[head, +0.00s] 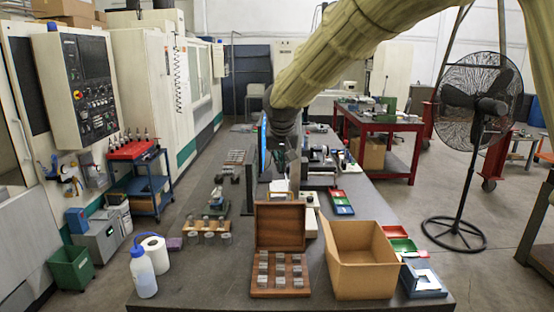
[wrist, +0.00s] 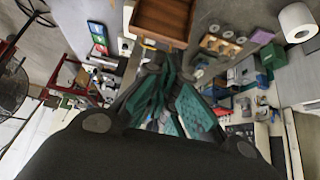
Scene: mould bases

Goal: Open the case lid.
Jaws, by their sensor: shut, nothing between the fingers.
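The wooden case (head: 280,292) stands near the front of the dark bench with several grey metal blocks in its base. Its brown lid (head: 280,226) stands raised, roughly upright, at the back edge of the base. My gripper (head: 295,182) is behind and above the lid, partly hard to make out against the clutter. In the wrist view the gripper (wrist: 168,88) is shut and empty, its teal finger pads close together. A brown wooden part of the case (wrist: 160,20) shows beyond the fingertips, apart from them. The case's metal blocks do not show in the wrist view.
An open cardboard box (head: 362,278) stands close to the case's right. A wooden holder (head: 207,225) with several round pieces is to its left. A white bottle (head: 143,273) and paper roll (head: 156,254) stand at front left. Bench between bottle and case is clear.

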